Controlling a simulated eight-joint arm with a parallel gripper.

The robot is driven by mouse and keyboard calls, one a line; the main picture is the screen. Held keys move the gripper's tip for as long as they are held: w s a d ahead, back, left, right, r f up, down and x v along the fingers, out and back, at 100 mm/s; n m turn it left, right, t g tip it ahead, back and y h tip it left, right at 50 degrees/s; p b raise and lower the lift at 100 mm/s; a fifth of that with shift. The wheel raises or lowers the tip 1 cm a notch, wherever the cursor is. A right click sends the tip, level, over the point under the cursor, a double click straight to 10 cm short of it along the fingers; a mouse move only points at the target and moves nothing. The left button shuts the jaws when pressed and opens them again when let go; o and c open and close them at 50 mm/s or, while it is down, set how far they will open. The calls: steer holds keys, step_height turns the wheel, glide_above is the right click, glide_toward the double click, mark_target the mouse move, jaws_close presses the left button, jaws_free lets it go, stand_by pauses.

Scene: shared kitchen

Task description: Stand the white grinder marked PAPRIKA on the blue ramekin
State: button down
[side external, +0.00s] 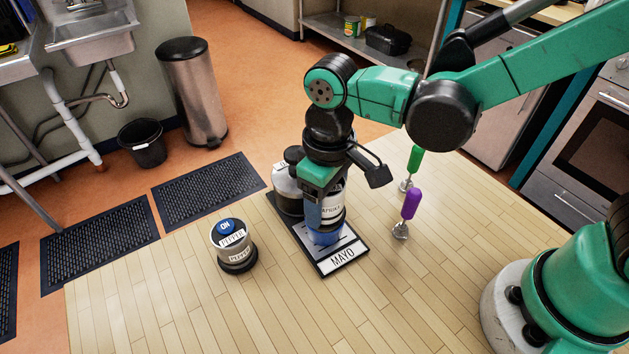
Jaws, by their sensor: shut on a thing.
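The white grinder marked PAPRIKA (334,207) is upright in my gripper (322,208), which is shut on it. The grinder has a dark lower band, and its top is hidden by the gripper. The blue ramekin (325,238) is directly below the grinder, on a black-edged board (322,263) labelled MAYO. The grinder's bottom is at the ramekin's rim or just over it; I cannot tell whether they touch.
Another white container with a black top (286,188) stands close behind the gripper's left side. A jar labelled PEPPER (233,245) stands left of the board. The front tabletop is clear.

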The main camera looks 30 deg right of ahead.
steer(key=shift+f, duration=0.6)
stand_by(0.3)
steer(key=shift+c, duration=1.7)
jaws_free()
steer(key=shift+r, duration=5.55)
steer(key=shift+d, duration=0.1)
steer(key=d+f+m+t, duration=0.2)
steer(key=d+m+t, duration=0.2)
steer(key=d, duration=1)
steer(key=shift+s+d+f+m+t, duration=0.15)
steer(key=shift+s+m+t, duration=0.25)
steer(key=shift+t, duration=1.2)
